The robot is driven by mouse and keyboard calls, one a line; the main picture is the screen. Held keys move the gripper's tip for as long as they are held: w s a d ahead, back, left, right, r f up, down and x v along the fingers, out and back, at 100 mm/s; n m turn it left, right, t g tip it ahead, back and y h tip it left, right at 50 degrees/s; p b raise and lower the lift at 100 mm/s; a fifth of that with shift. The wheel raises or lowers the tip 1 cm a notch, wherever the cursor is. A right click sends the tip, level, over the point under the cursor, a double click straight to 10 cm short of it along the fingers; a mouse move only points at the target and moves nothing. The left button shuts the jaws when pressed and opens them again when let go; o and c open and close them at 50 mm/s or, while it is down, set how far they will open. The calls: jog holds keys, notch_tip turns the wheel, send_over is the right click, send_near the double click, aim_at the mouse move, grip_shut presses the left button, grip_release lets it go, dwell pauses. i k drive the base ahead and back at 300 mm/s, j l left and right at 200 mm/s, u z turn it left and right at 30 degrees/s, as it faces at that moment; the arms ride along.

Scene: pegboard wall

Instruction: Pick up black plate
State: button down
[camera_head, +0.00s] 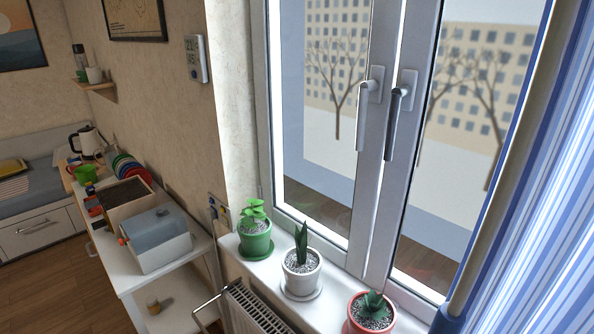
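No black plate can be made out from here. A row of upright coloured plates (130,167), with red, green and blue edges, stands on the white table by the wall at the left. They are small in the picture, and I cannot tell whether a black one is among them. My gripper is not in view.
The white table (205,243) also holds a grey-lidded box (155,238), a dark-topped open box (126,196), a kettle (87,141) and a green cup (85,174). Potted plants (301,270) line the windowsill above a radiator (250,310). Floor shows at lower left.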

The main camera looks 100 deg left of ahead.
aim_at(121, 194)
jog(key=u, duration=4.45)
jog(key=i+j+z, duration=0.1)
jog(key=i+j, duration=0.7)
jog(key=i, duration=0.35)
jog(key=i+j+z, duration=0.1)
jog(key=i+j, duration=0.75)
jog(key=i, duration=0.3)
jog(key=i+j+z, duration=0.1)
jog(key=i+j, duration=0.9)
jog(key=i, duration=0.1)
